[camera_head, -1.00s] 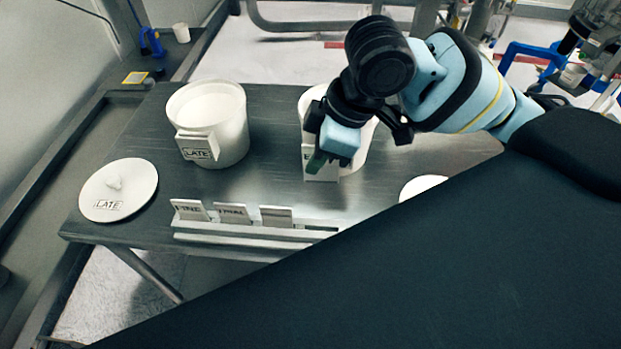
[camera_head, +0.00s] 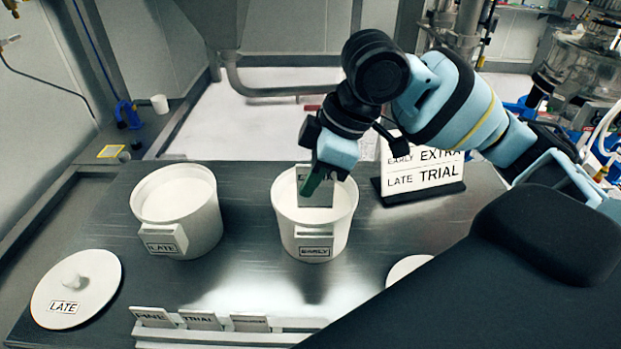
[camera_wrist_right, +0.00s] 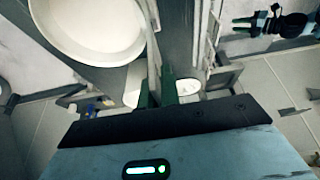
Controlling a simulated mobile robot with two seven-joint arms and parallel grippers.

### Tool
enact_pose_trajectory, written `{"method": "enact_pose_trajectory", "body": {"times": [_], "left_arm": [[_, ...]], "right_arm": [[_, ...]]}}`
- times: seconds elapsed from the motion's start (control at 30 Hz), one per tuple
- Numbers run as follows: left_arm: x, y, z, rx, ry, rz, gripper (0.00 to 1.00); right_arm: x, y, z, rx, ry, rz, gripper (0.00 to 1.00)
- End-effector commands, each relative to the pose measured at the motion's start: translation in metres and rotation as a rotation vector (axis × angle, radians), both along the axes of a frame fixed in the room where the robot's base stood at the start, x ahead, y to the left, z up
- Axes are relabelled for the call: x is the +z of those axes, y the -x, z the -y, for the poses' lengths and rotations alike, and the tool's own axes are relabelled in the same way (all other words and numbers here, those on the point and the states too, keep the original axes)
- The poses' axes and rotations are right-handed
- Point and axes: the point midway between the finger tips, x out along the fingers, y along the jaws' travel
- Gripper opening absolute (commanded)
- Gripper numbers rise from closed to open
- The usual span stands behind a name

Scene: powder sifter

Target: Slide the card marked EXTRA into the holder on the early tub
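The early tub (camera_head: 343,215) is a white open tub in the middle of the table, with a holder (camera_head: 314,244) marked EARLY on its front. My right gripper (camera_head: 317,180) is shut on a pale card (camera_head: 317,196), which hangs upright above the holder, apart from it, in front of the tub's mouth as seen from the head. Its lettering is mostly hidden by a green finger. In the right wrist view the card (camera_wrist_right: 153,62) shows nearly edge-on between the green fingers (camera_wrist_right: 155,92), beside a round white tub (camera_wrist_right: 95,25). My left gripper is out of view.
The late tub (camera_head: 185,205) stands left, its lid (camera_head: 72,290) on the table. A rack (camera_head: 215,338) at the front holds cards, one reading TRIAL (camera_head: 201,319). A sign (camera_head: 425,172) behind right reads EARLY EXTRA, LATE TRIAL. Table between tubs is clear.

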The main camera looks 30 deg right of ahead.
Motion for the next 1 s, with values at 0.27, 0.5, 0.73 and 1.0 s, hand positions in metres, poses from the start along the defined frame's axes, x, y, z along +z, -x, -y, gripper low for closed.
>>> {"method": "enact_pose_trajectory", "body": {"times": [0.27, 0.5, 0.73, 1.0], "left_arm": [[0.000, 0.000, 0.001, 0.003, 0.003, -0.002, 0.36], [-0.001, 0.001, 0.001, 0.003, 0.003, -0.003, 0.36], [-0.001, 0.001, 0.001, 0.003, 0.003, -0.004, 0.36], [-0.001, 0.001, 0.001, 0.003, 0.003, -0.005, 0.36]], "right_arm": [[-0.003, 0.000, 0.000, -0.001, -0.001, -0.001, 0.00], [-0.013, 0.000, 0.000, -0.002, 0.000, -0.001, 0.00], [-0.022, 0.000, 0.000, -0.001, 0.001, -0.001, 0.00], [-0.034, 0.000, 0.000, 0.000, 0.000, 0.000, 0.00]]}}
